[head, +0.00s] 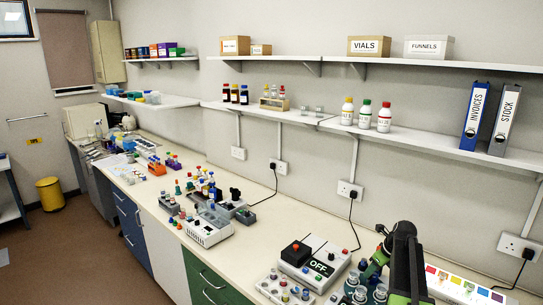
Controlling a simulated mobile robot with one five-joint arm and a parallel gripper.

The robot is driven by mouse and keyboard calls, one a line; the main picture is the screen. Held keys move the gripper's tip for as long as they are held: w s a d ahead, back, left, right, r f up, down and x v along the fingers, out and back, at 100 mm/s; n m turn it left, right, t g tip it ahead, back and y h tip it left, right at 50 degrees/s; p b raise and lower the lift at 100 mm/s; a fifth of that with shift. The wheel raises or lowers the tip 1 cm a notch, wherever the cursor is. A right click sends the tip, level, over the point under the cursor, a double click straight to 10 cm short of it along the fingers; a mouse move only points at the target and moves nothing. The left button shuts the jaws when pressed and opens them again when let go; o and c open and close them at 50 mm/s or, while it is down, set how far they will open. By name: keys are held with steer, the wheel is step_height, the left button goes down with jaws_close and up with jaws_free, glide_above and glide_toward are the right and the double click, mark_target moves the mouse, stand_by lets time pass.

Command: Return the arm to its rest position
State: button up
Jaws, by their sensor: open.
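My arm, black and green, rises at the lower right of the head view, over the front of the bench (300,215).
A device reading OFF (314,262) stands just left of my gripper. A colour-patch strip (455,284) lies to the right. A small rack of vials (285,290) is at the front edge. Shelves with bottles, boxes and binders (475,116) run along the wall above.

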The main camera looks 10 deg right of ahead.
steer(key=a+f+n+b, duration=0.1)
steer(key=a+f+n, duration=0.1)
steer(key=a, duration=0.8)
steer(key=a+f+n+g+b, duration=0.1)
steer(key=a+n, duration=0.4)
steer(key=a, duration=0.5)
steer(key=a+f+n+g+b, duration=0.1)
steer(key=a+f+n, duration=0.1)
steer(key=a, duration=0.8)
steer(key=shift+s+a+f+n+b, duration=0.1)
steer(key=shift+f+n+b, duration=0.25)
steer(key=shift+n, duration=0.55)
steer(key=s+a+f+n+g+b, duration=0.1)
steer(key=s+a+f+n+b, duration=0.1)
steer(key=s+a+n, duration=0.55)
steer(key=shift+s+a+r+n+g+h+p, duration=0.15)
steer(key=shift+s+n, duration=0.6)
steer(key=shift+n, duration=1.5)
steer(key=shift+s+a+f+n+g+h+p, duration=0.2)
steer(key=shift+s+n, duration=0.6)
steer(key=shift+n, duration=1.45)
steer(key=shift+s+a+r+n+g+h, duration=0.25)
steer(key=shift+s+n, duration=0.5)
steer(key=shift+n, duration=1.5)
steer(key=shift+f, duration=0.1)
